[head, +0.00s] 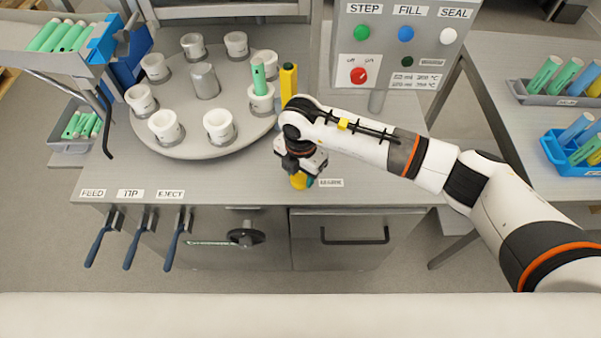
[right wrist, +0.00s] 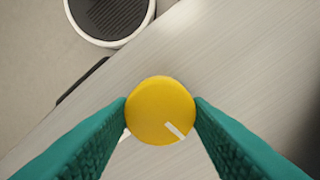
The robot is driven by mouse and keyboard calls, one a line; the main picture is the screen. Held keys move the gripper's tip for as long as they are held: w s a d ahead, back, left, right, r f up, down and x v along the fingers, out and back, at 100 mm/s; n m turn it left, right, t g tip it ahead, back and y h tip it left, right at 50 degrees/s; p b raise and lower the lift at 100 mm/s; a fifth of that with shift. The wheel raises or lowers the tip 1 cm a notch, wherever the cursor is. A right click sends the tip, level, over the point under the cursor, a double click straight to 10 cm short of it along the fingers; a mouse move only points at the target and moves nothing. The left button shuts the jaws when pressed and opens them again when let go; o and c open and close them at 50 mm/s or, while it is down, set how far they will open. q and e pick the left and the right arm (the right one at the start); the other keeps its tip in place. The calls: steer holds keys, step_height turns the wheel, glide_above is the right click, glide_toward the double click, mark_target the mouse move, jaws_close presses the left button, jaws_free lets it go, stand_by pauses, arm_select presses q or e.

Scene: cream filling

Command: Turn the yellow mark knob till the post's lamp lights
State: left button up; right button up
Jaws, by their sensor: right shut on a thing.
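The yellow knob (head: 298,182) is on the grey bench top near its front edge, mostly hidden under my right gripper. In the right wrist view the round yellow knob (right wrist: 160,105) shows from above, with a white line towards its lower right edge. My right gripper (right wrist: 160,112) has its two green fingers against opposite sides of the knob, shut on it. A yellow post (head: 288,82) stands upright behind my right arm, beside the turntable. Its top looks dark, and I cannot make out a lit lamp. My left gripper is not in view.
A round turntable (head: 205,125) with several white cups stands left of the post; one cup holds a green tube (head: 258,75). A panel (head: 400,40) with coloured buttons and a red switch stands behind. Blue levers (head: 105,240) hang at the front left.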

mark_target(301, 176)
steer(key=n+b, duration=0.3)
steer(key=shift+f+n+b, duration=0.2)
steer(key=shift+n+b, duration=0.2)
steer(key=shift+r+n+b, duration=0.2)
steer(key=shift+n+b, duration=1.1)
steer(key=shift+n, duration=0.1)
steer(key=o, duration=1)
step_height(301, 176, up, 12)
steer(key=b, duration=0.2)
steer(key=shift+b, duration=0.3)
